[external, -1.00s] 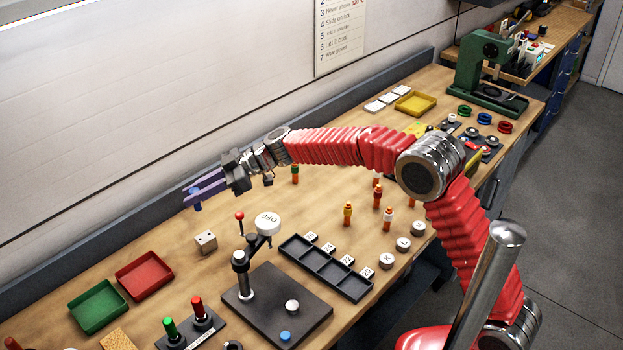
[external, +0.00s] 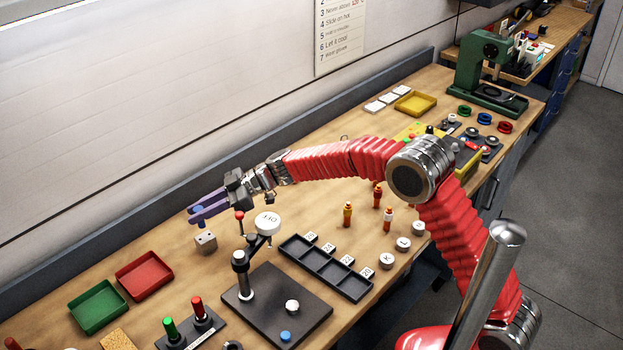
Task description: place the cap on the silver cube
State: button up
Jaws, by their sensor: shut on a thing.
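My gripper (external: 205,212) has purple fingers and is shut on a small blue cap (external: 198,209). Part of the cap shows above the fingertips and part below them. The silver cube (external: 206,243), with dark spots on its faces, sits on the wooden bench. In the picture the held cap is directly above the cube, with its lower end close to the cube's top. I cannot tell whether they touch. The fingers hide the middle of the cap.
Red (external: 145,275) and green (external: 98,307) trays lie to the lower left. The bench left of the cube is clear.

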aim_at(203, 227)
jog(key=shift+f, duration=1.85)
jog(key=shift+f, duration=0.1)
jog(key=o, duration=1)
jog(key=shift+w+d+r, duration=0.15)
jog(key=shift+d+r, duration=0.2)
jog(key=shift+d, duration=0.15)
jog(key=v, duration=1.1)
